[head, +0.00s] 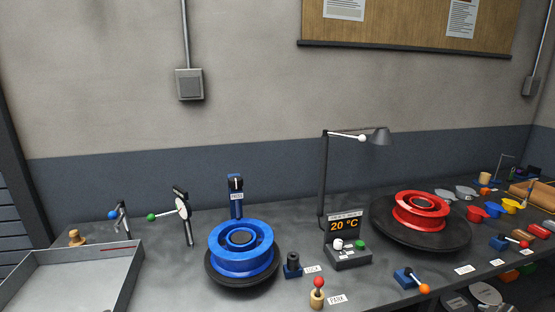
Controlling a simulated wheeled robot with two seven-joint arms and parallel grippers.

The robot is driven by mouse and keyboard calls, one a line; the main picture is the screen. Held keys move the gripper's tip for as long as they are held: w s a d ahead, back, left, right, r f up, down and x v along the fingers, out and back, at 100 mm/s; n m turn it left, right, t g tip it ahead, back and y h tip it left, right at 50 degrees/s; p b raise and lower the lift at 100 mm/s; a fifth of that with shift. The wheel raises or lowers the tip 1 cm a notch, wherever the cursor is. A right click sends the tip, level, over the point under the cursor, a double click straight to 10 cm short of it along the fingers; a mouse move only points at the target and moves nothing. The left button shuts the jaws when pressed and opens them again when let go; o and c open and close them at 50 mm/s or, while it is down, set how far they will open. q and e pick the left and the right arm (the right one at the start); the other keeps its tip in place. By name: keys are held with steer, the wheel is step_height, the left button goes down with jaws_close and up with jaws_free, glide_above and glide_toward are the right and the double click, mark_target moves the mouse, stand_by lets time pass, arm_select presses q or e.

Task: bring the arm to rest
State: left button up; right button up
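Neither of my grippers nor my arms shows in the head view. The workbench (190,290) carries a blue wheel rim (243,262) on a dark round base at the middle. A red wheel rim (421,212) lies on a black turntable (455,238) to the right. A small post with a red ball knob (318,284) stands at the front edge beside a label that seems to read PARK.
A grey open tray (75,285) sits at the left. A control box (347,256) with a 20 °C display and a desk lamp (324,180) stand between the rims. Levers, coloured scoops and small blocks crowd the right end.

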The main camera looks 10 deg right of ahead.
steer(key=s+d+f+g+h, duration=0.2)
steer(key=s+d+f, duration=0.3)
steer(key=s, duration=0.4)
steer(key=s+d+f+g+h, duration=0.2)
steer(key=s+d+f, duration=0.2)
steer(key=s, duration=0.5)
steer(key=s+d+g+h, duration=0.1)
steer(key=s+d, duration=0.2)
steer(key=s, duration=0.4)
steer(key=s+d+f+g+h, duration=0.1)
steer(key=s+d+g+h, duration=0.15)
steer(key=s, duration=0.35)
steer(key=s+d+h, duration=0.1)
steer(key=s+d, duration=0.2)
steer(key=s, duration=0.4)
steer(key=s+a+f+m+g+y, duration=0.1)
steer(key=s+a+f+y, duration=0.15)
steer(key=a+f, duration=1)
steer(key=s+a+f+m+y, duration=0.15)
steer(key=s+a+f, duration=0.25)
steer(key=a+f, duration=0.8)
steer(key=s+a+f+y, duration=0.1)
steer(key=a+f+y, duration=0.1)
steer(key=a, duration=1.7)
steer(key=s+a+f+y, duration=0.1)
steer(key=a+f+y, duration=0.1)
steer(key=a, duration=1.6)
steer(key=shift+s+a+f+m+g+y, duration=0.25)
steer(key=shift+a+m+g+y, duration=0.15)
steer(key=shift+y, duration=0.25)
